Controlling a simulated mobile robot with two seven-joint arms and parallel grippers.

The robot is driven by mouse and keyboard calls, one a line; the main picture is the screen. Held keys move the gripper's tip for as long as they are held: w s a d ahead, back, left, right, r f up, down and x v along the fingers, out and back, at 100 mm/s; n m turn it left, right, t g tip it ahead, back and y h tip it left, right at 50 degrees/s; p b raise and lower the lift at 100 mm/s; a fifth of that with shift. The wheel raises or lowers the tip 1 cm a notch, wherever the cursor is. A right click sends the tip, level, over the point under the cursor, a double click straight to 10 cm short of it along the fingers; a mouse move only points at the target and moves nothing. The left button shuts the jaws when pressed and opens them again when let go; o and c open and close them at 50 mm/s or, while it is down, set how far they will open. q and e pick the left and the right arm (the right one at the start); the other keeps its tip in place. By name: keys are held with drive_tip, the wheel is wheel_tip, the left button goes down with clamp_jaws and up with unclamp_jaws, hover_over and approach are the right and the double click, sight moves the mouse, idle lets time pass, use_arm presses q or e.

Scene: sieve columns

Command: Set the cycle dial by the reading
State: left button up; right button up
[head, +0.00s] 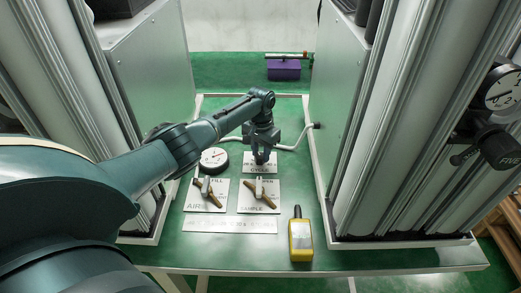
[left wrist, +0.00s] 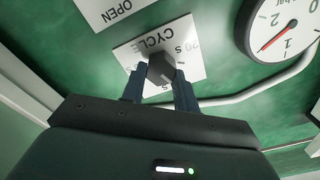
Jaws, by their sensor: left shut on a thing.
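The cycle dial is a dark knob (left wrist: 161,68) on a white plate (left wrist: 190,60) marked CYCLE, with a 20 S mark on one side. In the head view its plate (head: 262,169) lies behind the sample plate. My left gripper (head: 262,157) comes down over it. In the left wrist view the two fingers (left wrist: 160,85) stand on either side of the knob, shut on it. I cannot tell exactly where the knob points.
An air plate (head: 197,204) and a sample plate (head: 247,209), each with a brown lever, lie in front. A label strip (head: 230,225) and a yellow handheld device (head: 301,241) are nearer. Tall columns flank both sides. A purple box (head: 284,70) is behind.

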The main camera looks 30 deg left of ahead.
use_arm(q)
drive_tip(key=m, duration=0.3)
drive_tip(key=shift+d+m, duration=0.1)
drive_tip(key=shift+m, duration=0.3)
drive_tip(key=m, duration=0.4)
drive_tip(key=shift+p, duration=0.35)
drive_tip(key=m, duration=0.5)
drive_tip(key=shift+s+d, duration=0.1)
drive_tip(key=shift+s, duration=0.05)
drive_tip(key=shift+m, duration=1.9)
drive_tip(key=o, duration=1)
